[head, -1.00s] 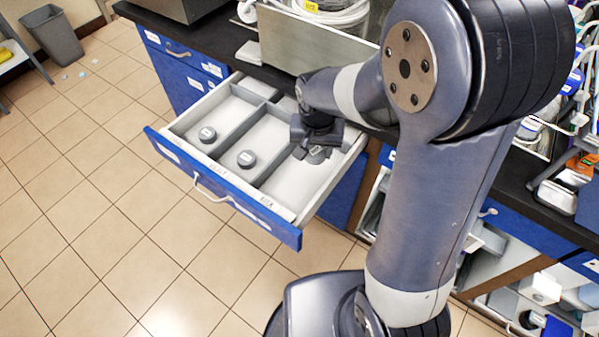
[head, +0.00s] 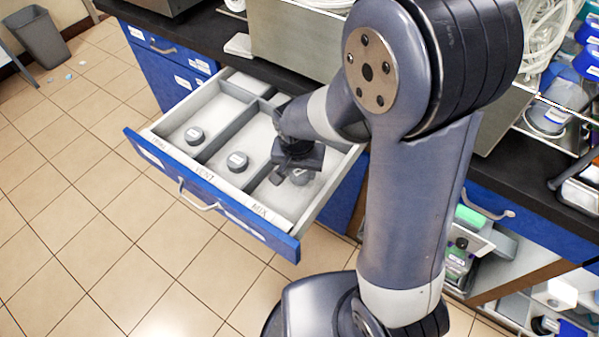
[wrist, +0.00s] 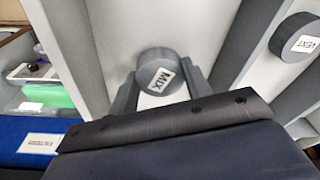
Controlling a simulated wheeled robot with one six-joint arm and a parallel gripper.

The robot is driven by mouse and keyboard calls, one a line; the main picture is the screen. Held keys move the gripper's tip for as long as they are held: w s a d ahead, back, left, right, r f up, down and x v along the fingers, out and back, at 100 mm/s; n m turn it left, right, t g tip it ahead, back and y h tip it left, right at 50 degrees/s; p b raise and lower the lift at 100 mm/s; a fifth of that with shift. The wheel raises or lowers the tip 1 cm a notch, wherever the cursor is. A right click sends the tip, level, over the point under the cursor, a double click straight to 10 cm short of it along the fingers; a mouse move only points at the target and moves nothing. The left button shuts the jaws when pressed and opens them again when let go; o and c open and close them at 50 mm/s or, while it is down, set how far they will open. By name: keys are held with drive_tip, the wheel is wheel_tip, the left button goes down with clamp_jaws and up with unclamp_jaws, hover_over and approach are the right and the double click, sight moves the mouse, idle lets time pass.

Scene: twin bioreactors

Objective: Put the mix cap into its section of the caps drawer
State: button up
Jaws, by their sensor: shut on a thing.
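The mix cap (head: 301,176) is a grey round cap with a white label. In the wrist view the mix cap (wrist: 153,72) reads MIX and sits between the fingers. My gripper (head: 292,173) is shut on it, inside the open caps drawer (head: 213,200). It is over the right-hand section, whose front edge is labelled MIX. I cannot tell whether the cap touches the drawer floor. The wrist view shows my gripper's fingers (wrist: 158,92) on both sides of the cap.
The vent cap (head: 237,161) stands in the middle section, and another grey cap (head: 194,135) stands in the left section. Grey dividers separate them. A black counter (head: 215,42) lies behind the drawer. The tiled floor in front is clear.

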sight(298, 179)
drive_tip(key=shift+f, duration=0.6)
drive_tip(key=shift+f, duration=0.1)
drive_tip(key=o, duration=1)
drive_tip(key=shift+r, duration=0.55)
drive_tip(key=r, duration=0.3)
drive_tip(key=s+r+p, duration=0.1)
drive_tip(key=r, duration=0.7)
drive_tip(key=shift+s+a+p, duration=0.25)
drive_tip(key=shift+s+p, duration=0.15)
